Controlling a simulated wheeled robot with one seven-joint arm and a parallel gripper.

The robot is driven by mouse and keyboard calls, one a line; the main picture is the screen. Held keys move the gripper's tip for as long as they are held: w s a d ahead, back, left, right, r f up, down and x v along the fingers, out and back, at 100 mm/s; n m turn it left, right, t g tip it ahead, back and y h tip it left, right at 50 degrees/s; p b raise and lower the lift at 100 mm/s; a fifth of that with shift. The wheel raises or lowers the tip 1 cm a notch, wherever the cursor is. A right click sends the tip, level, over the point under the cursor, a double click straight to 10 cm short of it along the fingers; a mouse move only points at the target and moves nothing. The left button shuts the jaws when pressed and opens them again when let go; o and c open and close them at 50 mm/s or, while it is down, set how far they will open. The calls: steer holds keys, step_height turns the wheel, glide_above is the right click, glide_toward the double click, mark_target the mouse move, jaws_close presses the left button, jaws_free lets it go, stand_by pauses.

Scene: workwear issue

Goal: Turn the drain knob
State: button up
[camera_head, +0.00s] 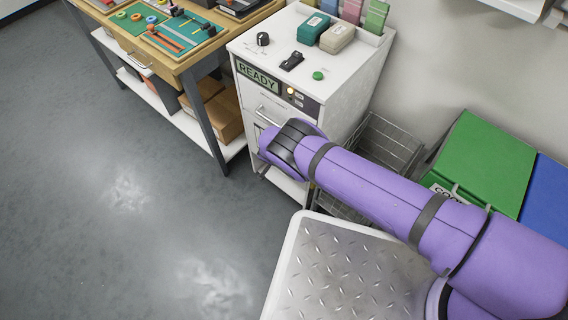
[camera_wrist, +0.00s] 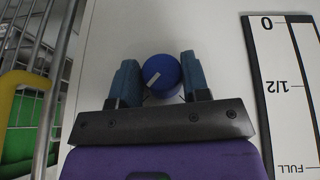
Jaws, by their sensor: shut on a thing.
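The knob (camera_wrist: 162,74) is a round blue cap with a white pointer line, on a white panel in the wrist view. The line slants from lower left to upper right. My gripper (camera_wrist: 160,82) has its two blue-grey fingers on either side of the knob, shut on it. The gripper's fingers and the blue knob are hidden there behind the arm.
A gauge marked 0, 1/2 and FULL (camera_wrist: 285,90) is right of the knob. A wire rack (camera_wrist: 35,60) stands close on the left. The cabinet shows a READY display (camera_head: 258,77). Green bin (camera_head: 485,155) and workbench (camera_head: 190,60) flank it. Floor at left is clear.

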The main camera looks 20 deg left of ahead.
steer(key=shift+a+g+h, duration=0.15)
steer(key=shift+g+h, duration=0.25)
steer(key=shift+h, duration=0.5)
steer(key=o, duration=0.9)
steer(key=v, duration=1)
steer(key=shift+a+r, duration=0.15)
steer(key=shift+r, duration=0.2)
